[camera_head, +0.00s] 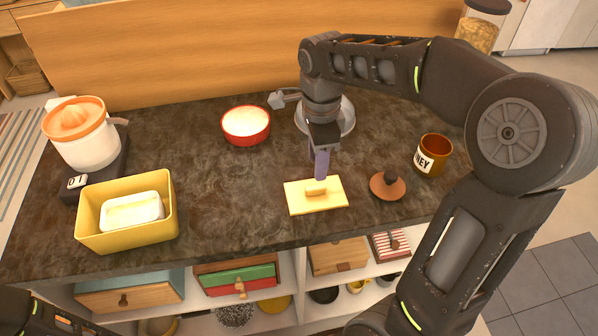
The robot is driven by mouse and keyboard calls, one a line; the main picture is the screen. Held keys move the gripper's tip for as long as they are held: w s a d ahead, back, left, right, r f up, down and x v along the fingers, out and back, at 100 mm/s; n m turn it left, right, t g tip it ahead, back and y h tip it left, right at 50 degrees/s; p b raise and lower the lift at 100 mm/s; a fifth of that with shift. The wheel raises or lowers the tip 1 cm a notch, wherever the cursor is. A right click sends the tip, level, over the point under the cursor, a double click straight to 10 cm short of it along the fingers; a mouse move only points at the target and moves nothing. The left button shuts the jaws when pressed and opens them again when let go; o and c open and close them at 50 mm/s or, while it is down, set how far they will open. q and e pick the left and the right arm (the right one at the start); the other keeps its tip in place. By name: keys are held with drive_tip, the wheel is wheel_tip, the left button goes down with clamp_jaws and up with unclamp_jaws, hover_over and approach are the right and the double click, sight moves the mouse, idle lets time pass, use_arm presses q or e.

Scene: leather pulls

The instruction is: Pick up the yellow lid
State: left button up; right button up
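The yellow lid (334,200) is a flat pale rectangle with a small raised handle (316,188) on top. It lies on the dark counter near its front edge, right of centre. My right gripper (321,174) points down from above, with its fingertips at the back of the handle. The fingers overlap from this angle, so I cannot tell whether they are open, shut or touching the handle. The yellow box (122,237) stands at the left with a white block (132,211) inside. My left gripper is out of view; only a piece of my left arm shows at the bottom left.
A brown knobbed lid (387,189) and a brown lettered mug (424,163) stand close to the right. A red bowl (246,132) and a metal item (346,116) are behind. An orange-topped juicer (90,147) stands at the far left. The counter's middle is clear.

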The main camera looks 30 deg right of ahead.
sight(316, 187)
drive_tip(key=shift+s+r, duration=0.15)
drive_tip(key=shift+f, duration=1.35)
drive_tip(key=shift+f+p, duration=0.4)
drive_tip(key=shift+f, duration=0.1)
wheel_tip(316, 187, down, 4)
drive_tip(key=shift+f+p, duration=0.15)
drive_tip(key=shift+p, duration=0.25)
